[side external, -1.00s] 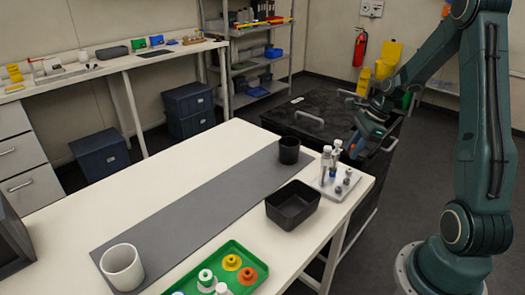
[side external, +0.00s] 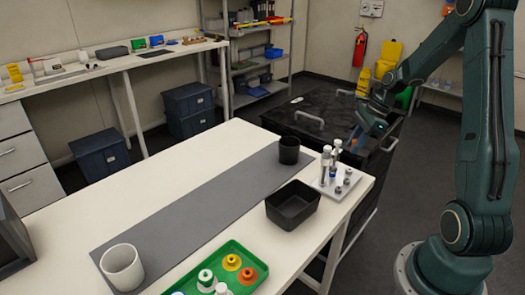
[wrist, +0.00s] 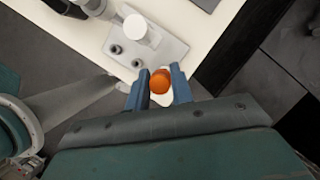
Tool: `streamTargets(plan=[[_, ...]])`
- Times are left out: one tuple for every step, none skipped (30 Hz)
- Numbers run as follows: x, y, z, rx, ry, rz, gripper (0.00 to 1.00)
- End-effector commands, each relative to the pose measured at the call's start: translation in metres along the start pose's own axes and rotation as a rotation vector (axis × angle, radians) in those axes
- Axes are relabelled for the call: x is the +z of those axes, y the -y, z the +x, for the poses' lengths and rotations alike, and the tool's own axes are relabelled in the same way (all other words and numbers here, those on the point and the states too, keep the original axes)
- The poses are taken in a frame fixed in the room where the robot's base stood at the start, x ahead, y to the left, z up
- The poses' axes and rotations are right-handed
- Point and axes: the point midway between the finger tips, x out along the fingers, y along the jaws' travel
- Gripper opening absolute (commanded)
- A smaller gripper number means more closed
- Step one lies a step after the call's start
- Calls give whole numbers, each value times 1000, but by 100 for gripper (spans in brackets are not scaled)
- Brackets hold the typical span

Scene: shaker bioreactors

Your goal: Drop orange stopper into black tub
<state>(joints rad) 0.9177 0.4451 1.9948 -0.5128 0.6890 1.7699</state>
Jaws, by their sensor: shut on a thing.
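My gripper (wrist: 159,88) is shut on an orange stopper (wrist: 160,80), which sits between the blue fingertips in the wrist view. In the side view my gripper (side external: 357,140) is in the air past the right end of the white table, above and beyond the rack of vials, with a bit of orange at its tip. The black tub (side external: 284,218) is an open rectangular box on the table, left of and nearer than my gripper. The tub does not clearly show in the wrist view.
A metal rack (side external: 346,188) with upright vials stands between the tub and my gripper. A black cup (side external: 289,151) and a white cup (side external: 122,268) stand on the grey mat (side external: 200,215). A green tray (side external: 252,252) holds several items, one orange. A dark cabinet stands behind.

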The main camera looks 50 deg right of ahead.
Motion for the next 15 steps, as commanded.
streamTargets(plan=[[3,1,-9,-5,-2,-3,0],[6,1,-15,-7,-2,-3,0],[9,1,-23,-6,-1,-3,0],[12,1,-30,-7,-1,-4,0],[15,1,-38,-8,-2,-4,0],[18,1,-46,-6,-1,-4,0],[21,1,-52,-7,-1,-3,0],[24,1,-59,-7,-1,-4,0],[27,1,-68,-6,-3,-4,0],[30,1,-73,-6,-1,-3,0],[32,1,-79,-5,-1,-3,0],[35,1,-86,-5,-1,-3,0],[37,1,-92,-6,-3,-3,0],[39,1,-96,-5,-1,-3,0],[42,1,-102,-4,-1,-1,0]])
